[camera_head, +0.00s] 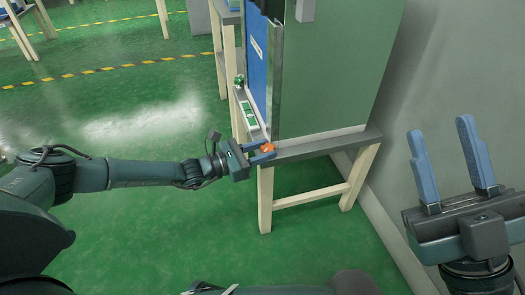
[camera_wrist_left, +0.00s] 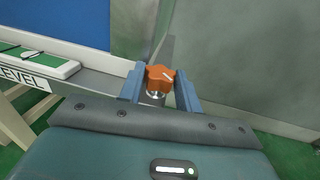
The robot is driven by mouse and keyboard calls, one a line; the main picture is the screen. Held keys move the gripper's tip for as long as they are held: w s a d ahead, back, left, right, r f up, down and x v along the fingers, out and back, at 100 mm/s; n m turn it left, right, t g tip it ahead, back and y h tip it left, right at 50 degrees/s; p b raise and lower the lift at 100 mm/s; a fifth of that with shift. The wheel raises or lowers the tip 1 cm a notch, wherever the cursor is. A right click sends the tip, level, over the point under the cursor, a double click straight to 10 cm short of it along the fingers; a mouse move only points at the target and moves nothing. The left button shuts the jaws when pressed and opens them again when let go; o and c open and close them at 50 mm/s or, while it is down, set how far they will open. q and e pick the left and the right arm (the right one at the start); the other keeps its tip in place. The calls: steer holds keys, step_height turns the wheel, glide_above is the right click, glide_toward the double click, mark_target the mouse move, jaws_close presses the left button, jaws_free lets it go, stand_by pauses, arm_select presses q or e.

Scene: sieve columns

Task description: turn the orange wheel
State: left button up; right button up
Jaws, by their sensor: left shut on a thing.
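The orange wheel (camera_head: 267,148) is a small lobed knob at the front corner of the grey bench top, beside the green cabinet. It also shows in the left wrist view (camera_wrist_left: 160,77), with a white mark on its face and a metal stem below. My left gripper (camera_head: 262,152) reaches in from the left and is shut on the wheel, with one blue finger on each side of it (camera_wrist_left: 161,88). My right gripper (camera_head: 474,160) is open and empty at the right, its two blue fingers pointing up, well apart from the wheel.
The green cabinet (camera_head: 335,70) with a blue front panel (camera_head: 258,65) stands on a bench with cream legs (camera_head: 265,200). A white and green box (camera_wrist_left: 45,62) lies on the bench beside a "LEVEL" label (camera_wrist_left: 22,78). A grey wall (camera_head: 445,80) is at the right.

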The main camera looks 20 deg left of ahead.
arm_select(q)
steer(key=shift+w+r+g+h, duration=0.1)
steer(key=shift+w+g+h, duration=0.05)
steer(key=shift+g+h, duration=0.15)
steer(key=o, duration=1)
steer(key=shift+a, duration=0.1)
steer(key=shift+s+a, duration=0.25)
steer(key=shift+s, duration=0.1)
steer(key=p+v, duration=0.3)
steer(key=v, duration=0.9)
steer(key=shift+p, duration=0.3)
arm_select(e)
steer(key=f+m+h, duration=0.4)
steer(key=m+h, duration=0.1)
steer(key=shift+w+a+f, duration=0.15)
steer(key=shift+w+a, duration=0.05)
steer(key=shift+w, duration=0.2)
arm_select(q)
steer(key=shift+s+a, duration=0.1)
